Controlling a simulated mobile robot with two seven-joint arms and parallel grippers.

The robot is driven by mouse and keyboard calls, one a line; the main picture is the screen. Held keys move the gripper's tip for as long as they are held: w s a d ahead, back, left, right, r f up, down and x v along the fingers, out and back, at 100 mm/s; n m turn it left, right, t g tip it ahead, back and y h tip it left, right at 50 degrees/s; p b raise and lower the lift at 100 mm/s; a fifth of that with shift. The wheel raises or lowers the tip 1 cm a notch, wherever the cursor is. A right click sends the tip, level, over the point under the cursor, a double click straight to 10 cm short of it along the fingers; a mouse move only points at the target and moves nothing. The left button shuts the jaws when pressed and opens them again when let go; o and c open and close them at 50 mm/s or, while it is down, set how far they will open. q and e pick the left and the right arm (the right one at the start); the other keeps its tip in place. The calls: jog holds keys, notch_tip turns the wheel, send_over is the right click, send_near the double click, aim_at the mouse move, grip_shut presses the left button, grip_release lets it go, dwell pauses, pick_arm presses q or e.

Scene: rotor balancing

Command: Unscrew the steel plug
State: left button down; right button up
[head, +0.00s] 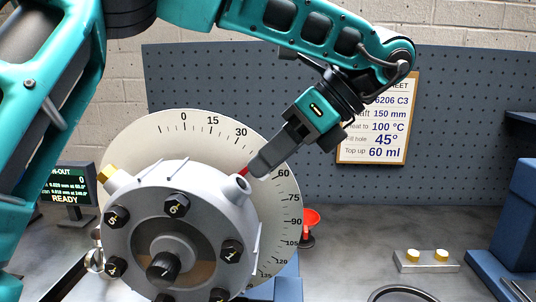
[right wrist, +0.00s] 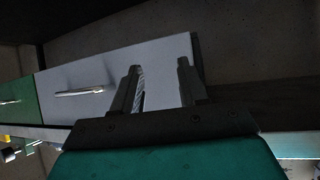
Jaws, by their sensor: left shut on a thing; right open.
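The grey round housing (head: 150,215) stands in front of a pale degree dial (head: 130,140), with numbered black bolts on its face. My left gripper (head: 259,170) reaches down from the upper right. Its fingers are shut just beyond the boss end, apparently on the steel plug, which they hide. A brass plug (head: 107,173) sits on the housing's upper left. In the right wrist view my right gripper (right wrist: 160,75) is open and empty.
A grey block (head: 425,265) with two brass plugs is on the bench at right. A display (head: 70,185) reading READY is at left, a sign (head: 376,125) on the pegboard. A blue fixture (head: 510,230) bounds the right side.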

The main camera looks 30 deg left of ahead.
pick_arm(q)
jog(key=shift+p+v, duration=2)
jog(key=shift+v, duration=0.4)
